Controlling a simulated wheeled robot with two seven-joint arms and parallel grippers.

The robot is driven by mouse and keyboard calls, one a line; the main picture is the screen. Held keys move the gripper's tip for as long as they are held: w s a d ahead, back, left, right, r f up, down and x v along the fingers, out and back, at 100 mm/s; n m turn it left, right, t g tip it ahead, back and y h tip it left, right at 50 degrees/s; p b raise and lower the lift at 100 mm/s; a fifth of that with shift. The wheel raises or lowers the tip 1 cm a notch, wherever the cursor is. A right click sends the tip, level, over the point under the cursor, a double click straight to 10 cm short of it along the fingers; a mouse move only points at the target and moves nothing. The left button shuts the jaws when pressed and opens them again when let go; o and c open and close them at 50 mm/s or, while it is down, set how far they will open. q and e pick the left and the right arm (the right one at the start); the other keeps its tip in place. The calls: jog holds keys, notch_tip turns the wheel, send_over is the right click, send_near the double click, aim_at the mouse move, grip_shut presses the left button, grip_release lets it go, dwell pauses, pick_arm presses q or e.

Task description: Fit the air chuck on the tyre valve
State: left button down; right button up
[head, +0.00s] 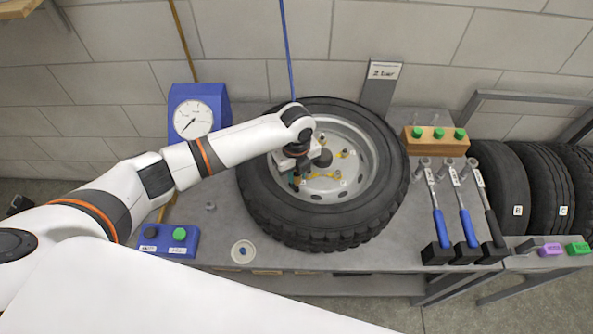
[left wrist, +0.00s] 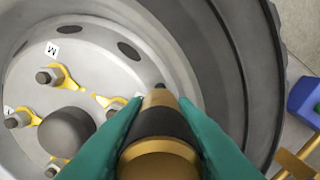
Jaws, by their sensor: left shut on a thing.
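The tyre (head: 390,190) lies flat on the grey bench, its pale rim (head: 355,150) facing up with yellow pointers at the wheel nuts. My left gripper (head: 295,180) is over the left part of the rim. In the left wrist view its teal fingers (left wrist: 160,135) are shut on the air chuck (left wrist: 160,148), a brass cylinder with a black band. The chuck points towards the rim's edge near the tyre wall. A small dark tip (left wrist: 160,86) shows just past its front end; I cannot tell whether this is the valve or whether they touch. My right gripper is out of view.
A blue gauge box (head: 195,118) stands behind left. A blue button box (head: 168,241) and a round dish (head: 244,252) sit at the front left. Blue-handled tools (head: 440,225), a wooden block with green caps (head: 436,141) and upright tyres (head: 500,185) are at right.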

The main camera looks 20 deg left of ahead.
pick_arm(q)
jog(key=shift+f, duration=0.25)
jog(key=shift+f+b, duration=0.8)
jog(key=shift+f, duration=0.6)
jog(key=c, duration=1.1)
grip_release()
jog(key=o, duration=0.4)
jog(key=shift+f, duration=0.1)
jog(key=shift+s+a+f, duration=0.1)
jog(key=shift+c, duration=0.8)
